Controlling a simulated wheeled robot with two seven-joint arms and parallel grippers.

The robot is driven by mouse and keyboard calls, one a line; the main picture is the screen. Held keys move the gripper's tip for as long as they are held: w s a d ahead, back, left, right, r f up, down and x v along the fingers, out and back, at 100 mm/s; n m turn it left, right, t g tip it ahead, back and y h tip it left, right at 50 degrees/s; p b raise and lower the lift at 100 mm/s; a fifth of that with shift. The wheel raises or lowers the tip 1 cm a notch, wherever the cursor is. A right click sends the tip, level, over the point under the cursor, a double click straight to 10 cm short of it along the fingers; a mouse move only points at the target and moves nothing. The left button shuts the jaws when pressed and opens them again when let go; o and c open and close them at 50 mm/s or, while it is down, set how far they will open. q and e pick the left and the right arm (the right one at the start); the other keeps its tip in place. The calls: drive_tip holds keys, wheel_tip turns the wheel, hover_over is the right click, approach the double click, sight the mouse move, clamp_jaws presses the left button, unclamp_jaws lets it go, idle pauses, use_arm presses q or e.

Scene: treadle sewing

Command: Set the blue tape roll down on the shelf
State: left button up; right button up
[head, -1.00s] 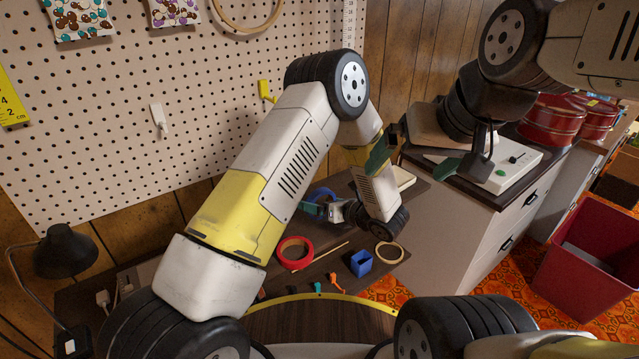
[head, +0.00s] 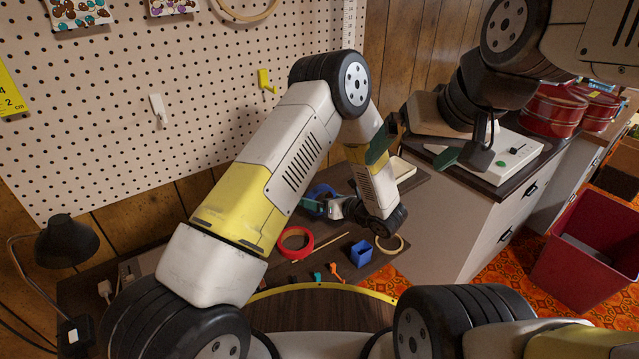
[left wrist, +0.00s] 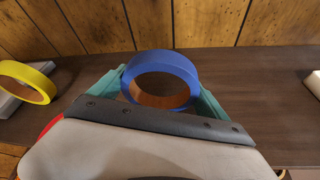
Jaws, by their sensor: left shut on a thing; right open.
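The blue tape roll (left wrist: 160,72) is between the teal fingers of my left gripper (left wrist: 163,88) in the left wrist view. The gripper is shut on it. In the head view the roll (head: 319,191) is partly hidden by my left gripper (head: 318,205), near the back of the dark brown shelf (head: 335,262). The shelf (left wrist: 250,75) also shows behind the roll in the left wrist view. I cannot tell whether the roll touches the surface. My right gripper (head: 412,150) is open and empty, in front of the cabinet at the right.
A yellow tape roll (left wrist: 28,82) is to the left in the left wrist view. The wood-panelled wall (left wrist: 210,22) stands behind.

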use_arm(q)
drive_tip(key=shift+f, duration=0.2)
drive_tip(key=o, duration=1.2)
drive_tip(key=shift+c, duration=0.2)
drive_tip(key=v, duration=0.7)
drive_tip(key=shift+s+d+r, duration=0.2)
drive_tip(key=shift+s, duration=0.05)
